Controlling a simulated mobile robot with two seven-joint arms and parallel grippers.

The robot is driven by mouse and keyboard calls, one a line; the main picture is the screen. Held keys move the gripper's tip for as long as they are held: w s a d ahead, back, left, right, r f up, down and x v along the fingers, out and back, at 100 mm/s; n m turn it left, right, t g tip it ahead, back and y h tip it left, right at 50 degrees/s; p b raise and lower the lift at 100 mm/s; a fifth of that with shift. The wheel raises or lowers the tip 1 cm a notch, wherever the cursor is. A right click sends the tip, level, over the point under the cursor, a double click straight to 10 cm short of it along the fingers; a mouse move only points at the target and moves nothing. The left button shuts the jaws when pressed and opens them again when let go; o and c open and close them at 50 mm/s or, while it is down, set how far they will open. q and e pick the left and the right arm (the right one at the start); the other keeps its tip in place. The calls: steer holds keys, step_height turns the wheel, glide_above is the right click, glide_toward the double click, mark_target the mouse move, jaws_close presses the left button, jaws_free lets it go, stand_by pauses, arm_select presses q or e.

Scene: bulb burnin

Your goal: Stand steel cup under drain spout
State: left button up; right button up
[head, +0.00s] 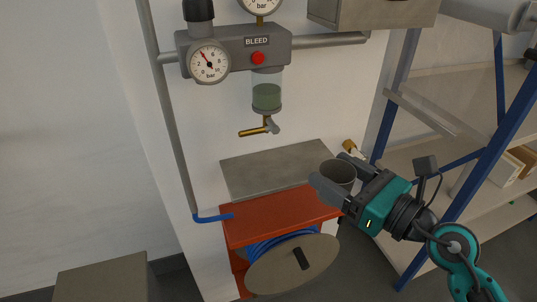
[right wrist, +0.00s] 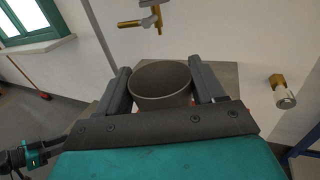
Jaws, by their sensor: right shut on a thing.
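The grey steel cup (head: 338,174) is upright between the fingers of my right gripper (head: 334,175), which is shut on it. In the head view the cup is right of the drain spout (head: 270,125) and lower in the picture. In the right wrist view the cup (right wrist: 161,82) shows its open rim between the two fingers, and the spout with its brass lever (right wrist: 140,22) is beyond it and above. The spout is below a clear bowl (head: 267,95) of greenish liquid.
A grey plate (head: 280,168) lies under the spout, above a red cabinet (head: 270,216) with a blue hose reel (head: 292,264). A brass fitting (head: 350,146) is on the wall behind the gripper. A blue-framed shelf (head: 490,150) is at the right.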

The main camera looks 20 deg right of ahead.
steer(key=p+x, duration=0.1)
steer(key=x, duration=1.4)
steer(key=shift+w+a+p, duration=0.2)
steer(key=shift+w+p, duration=0.15)
steer(key=shift+p, duration=0.05)
steer(key=shift+x, duration=0.95)
arm_select(q)
steer(key=shift+s+b, duration=0.2)
steer(key=shift+b, duration=0.6)
arm_select(e)
steer(key=shift+f, duration=1.75)
arm_select(q)
steer(key=shift+f, duration=0.15)
arm_select(e)
steer(key=shift+f, duration=0.1)
steer(key=o, duration=0.7)
steer(key=shift+f, duration=0.1)
arm_select(q)
steer(key=shift+s+d, duration=0.1)
steer(key=shift+s, duration=0.05)
arm_select(e)
steer(key=o, duration=0.4)
steer(key=shift+o, duration=0.2)
